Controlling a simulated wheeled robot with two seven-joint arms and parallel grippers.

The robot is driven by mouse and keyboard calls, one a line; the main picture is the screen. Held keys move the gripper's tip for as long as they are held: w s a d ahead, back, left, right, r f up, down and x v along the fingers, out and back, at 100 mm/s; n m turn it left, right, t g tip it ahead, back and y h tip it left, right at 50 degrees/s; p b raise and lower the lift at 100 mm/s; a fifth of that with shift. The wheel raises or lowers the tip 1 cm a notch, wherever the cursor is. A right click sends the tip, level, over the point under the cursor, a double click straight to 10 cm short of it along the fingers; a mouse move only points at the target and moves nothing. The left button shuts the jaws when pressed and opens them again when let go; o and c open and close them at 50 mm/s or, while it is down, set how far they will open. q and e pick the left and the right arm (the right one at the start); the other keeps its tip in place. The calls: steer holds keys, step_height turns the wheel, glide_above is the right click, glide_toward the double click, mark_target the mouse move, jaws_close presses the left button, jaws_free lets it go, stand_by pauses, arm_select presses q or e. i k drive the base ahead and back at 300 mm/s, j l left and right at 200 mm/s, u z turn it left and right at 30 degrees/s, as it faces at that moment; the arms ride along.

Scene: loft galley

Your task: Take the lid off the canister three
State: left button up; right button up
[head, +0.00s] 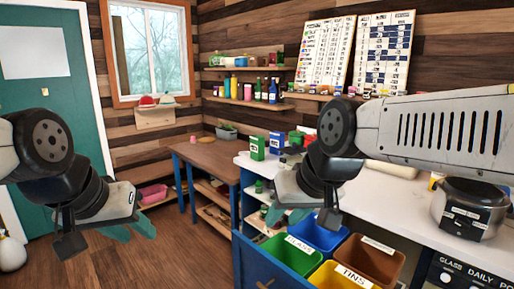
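No canister marked three can be made out. A dark round lidded pot (470,208) with pale labels stands on the white counter at the right; I cannot tell whether it is the canister. My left gripper (132,232) hangs over the floor at the left, with its teal fingers apart and nothing between them. My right gripper (287,215) is in front of the white counter, near the bins, with its fingers apart and empty. It is well left of the dark pot. My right arm hides part of the counter.
Open bins stand below the counter: green (290,254), blue (318,234), yellow (340,277) and brown (370,260). Green (257,148) and blue (281,146) boxes stand on the white counter (385,186). A brown-topped workbench (210,155) is farther left. The left floor is mostly clear.

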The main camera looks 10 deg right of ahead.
mark_target(294, 149)
steer(key=i+j+u, duration=0.4)
steer(key=i+u, duration=0.55)
steer(key=i, duration=0.15)
steer(key=i+z, duration=0.25)
steer(key=i, duration=0.25)
steer(key=i+j+z, duration=0.3)
steer(key=i, duration=0.2)
steer(key=i+l+z, duration=0.2)
steer(key=z, duration=0.3)
steer(key=i+z, duration=0.3)
steer(key=z, duration=0.15)
steer(key=i+z, duration=0.3)
steer(key=z, duration=0.2)
steer(key=i+j+z, duration=0.1)
steer(key=i+z, duration=0.15)
steer(key=z, duration=0.2)
steer(key=i+j+z, duration=0.1)
steer(key=i+z, duration=0.35)
